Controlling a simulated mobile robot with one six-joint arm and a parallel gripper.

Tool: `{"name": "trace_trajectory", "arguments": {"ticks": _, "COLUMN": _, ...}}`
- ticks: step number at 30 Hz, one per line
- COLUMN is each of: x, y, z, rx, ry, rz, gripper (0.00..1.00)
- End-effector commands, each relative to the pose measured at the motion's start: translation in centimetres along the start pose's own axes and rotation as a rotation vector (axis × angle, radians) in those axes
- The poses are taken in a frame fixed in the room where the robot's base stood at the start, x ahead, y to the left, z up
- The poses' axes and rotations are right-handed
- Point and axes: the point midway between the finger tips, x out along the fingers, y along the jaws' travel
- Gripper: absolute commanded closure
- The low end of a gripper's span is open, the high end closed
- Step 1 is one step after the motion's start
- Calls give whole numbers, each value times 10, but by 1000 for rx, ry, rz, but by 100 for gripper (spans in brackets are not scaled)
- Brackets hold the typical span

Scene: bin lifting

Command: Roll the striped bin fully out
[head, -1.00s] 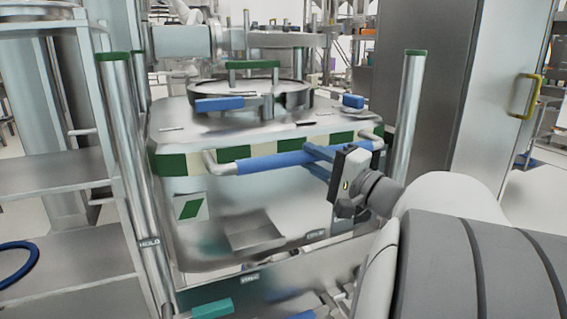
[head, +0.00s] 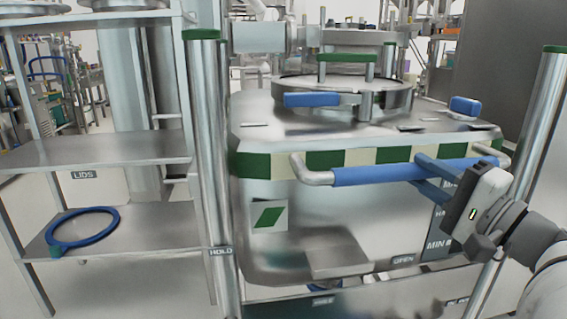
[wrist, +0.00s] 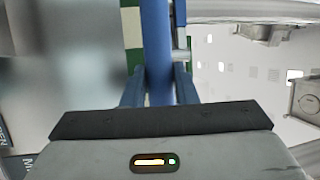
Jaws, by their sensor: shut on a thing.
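The striped bin (head: 290,235) is a large steel container with a green and cream checked band (head: 325,160) near its top, standing between two steel posts. A blue handle bar (head: 400,173) on metal brackets runs across its front. My gripper (head: 425,172) is at the right part of the bar, with its blue fingers shut on it. In the wrist view the bar (wrist: 157,45) runs lengthwise between the two fingers (wrist: 159,85). A round lid with a blue lever (head: 312,99) sits on top of the bin. The bin's wheels are not clearly visible.
A left post (head: 213,170) marked HOLD and a right post (head: 535,130) flank the bin closely. A steel shelf (head: 105,150) with a blue ring (head: 82,230) stands at the left. A low front rail (head: 340,305) crosses below the bin.

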Motion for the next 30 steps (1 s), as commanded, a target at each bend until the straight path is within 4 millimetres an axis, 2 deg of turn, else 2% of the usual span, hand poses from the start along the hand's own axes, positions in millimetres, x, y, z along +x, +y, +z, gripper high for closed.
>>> {"name": "trace_trajectory", "arguments": {"ticks": 1, "x": 1, "y": -11, "z": -1, "rx": -16, "ry": 2, "rz": -18, "gripper": 100}}
{"name": "trace_trajectory", "arguments": {"ticks": 3, "x": 1, "y": -11, "z": -1, "rx": -16, "ry": 0, "rz": -18, "gripper": 100}}
{"name": "trace_trajectory", "arguments": {"ticks": 4, "x": 1, "y": -11, "z": -1, "rx": -16, "ry": 0, "rz": -19, "gripper": 72}}
{"name": "trace_trajectory", "arguments": {"ticks": 11, "x": 2, "y": -8, "z": 0, "rx": -12, "ry": -1, "rz": -16, "gripper": 53}}
{"name": "trace_trajectory", "arguments": {"ticks": 22, "x": -4, "y": -6, "z": -1, "rx": -7, "ry": 1, "rz": -12, "gripper": 52}}
{"name": "trace_trajectory", "arguments": {"ticks": 30, "x": -36, "y": -6, "z": -3, "rx": -6, "ry": 6, "rz": -11, "gripper": 52}}
